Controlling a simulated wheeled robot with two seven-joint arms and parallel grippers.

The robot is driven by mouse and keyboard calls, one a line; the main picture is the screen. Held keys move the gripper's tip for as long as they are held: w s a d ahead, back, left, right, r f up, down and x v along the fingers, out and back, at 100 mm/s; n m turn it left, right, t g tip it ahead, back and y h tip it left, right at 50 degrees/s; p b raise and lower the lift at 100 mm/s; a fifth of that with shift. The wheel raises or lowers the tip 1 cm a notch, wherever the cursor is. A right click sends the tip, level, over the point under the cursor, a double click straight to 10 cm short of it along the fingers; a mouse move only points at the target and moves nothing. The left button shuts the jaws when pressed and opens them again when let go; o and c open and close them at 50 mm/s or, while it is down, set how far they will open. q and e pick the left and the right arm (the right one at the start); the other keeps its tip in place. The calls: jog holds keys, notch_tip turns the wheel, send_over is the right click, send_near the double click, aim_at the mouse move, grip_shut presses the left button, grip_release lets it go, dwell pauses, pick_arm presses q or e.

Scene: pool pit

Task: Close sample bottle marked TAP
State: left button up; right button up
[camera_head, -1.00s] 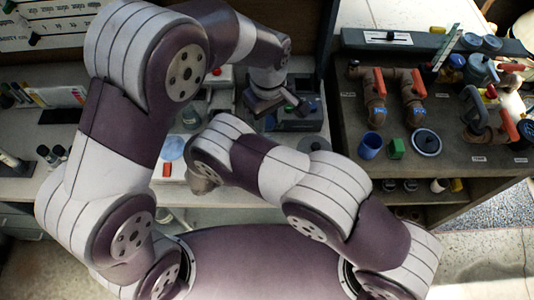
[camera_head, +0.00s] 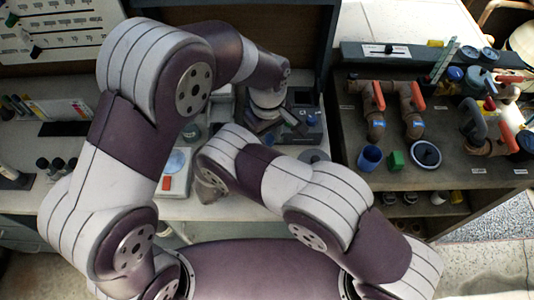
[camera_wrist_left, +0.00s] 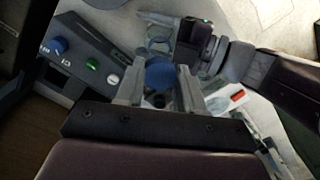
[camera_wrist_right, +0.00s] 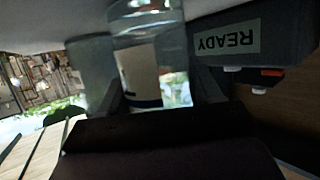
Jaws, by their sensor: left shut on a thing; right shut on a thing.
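My left gripper (camera_wrist_left: 158,90) is shut on a blue cap (camera_wrist_left: 160,72), held between its two pale fingers in the left wrist view. My right gripper (camera_wrist_right: 155,95) is shut on a clear bottle (camera_wrist_right: 145,55) with a white label and a dark band; its marking is not readable. Whether the cap sits on the bottle or above it, I cannot tell. In the head view the left arm's end (camera_head: 266,108) is over the bench beside the grey device, its fingers hidden. The right gripper is hidden behind its own arm there.
A grey device (camera_head: 303,118) with blue, green and white buttons stands close to the left gripper; a READY sign (camera_wrist_right: 228,38) shows in the right wrist view. A white instrument (camera_head: 176,170) lies left of the right arm. A blue cup (camera_head: 369,157) and red-handled valves stand on the right bench.

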pick_arm(q)
jog(key=shift+f, duration=1.6)
jog(key=shift+f, duration=0.9)
jog(key=shift+f, duration=0.2)
jog(key=shift+f, duration=0.3)
